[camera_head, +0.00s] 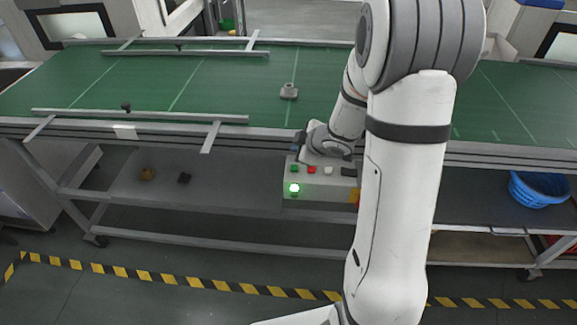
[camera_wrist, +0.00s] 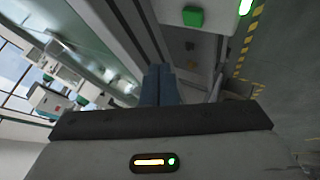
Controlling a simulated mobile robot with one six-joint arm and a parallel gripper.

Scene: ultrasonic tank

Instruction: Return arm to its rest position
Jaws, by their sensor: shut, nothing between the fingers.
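My arm reaches down across the right of the head view to a grey control box at the front edge of the conveyor. My gripper (camera_head: 298,142) is at the box's upper left, close to its green button (camera_head: 294,168); I cannot tell whether it touches. In the wrist view the blue fingers (camera_wrist: 160,84) are together with nothing between them. The green button (camera_wrist: 193,17) shows ahead of them, apart from the tips in the picture. The control box (camera_head: 318,190) also has a red button (camera_head: 311,169), a white button (camera_head: 328,170) and a lit green lamp (camera_head: 294,188).
The green conveyor belt (camera_head: 225,85) with metal guide rails lies behind the box. A blue basket (camera_head: 540,188) is on the lower shelf at right. Yellow-black tape (camera_head: 150,277) marks the open floor in front.

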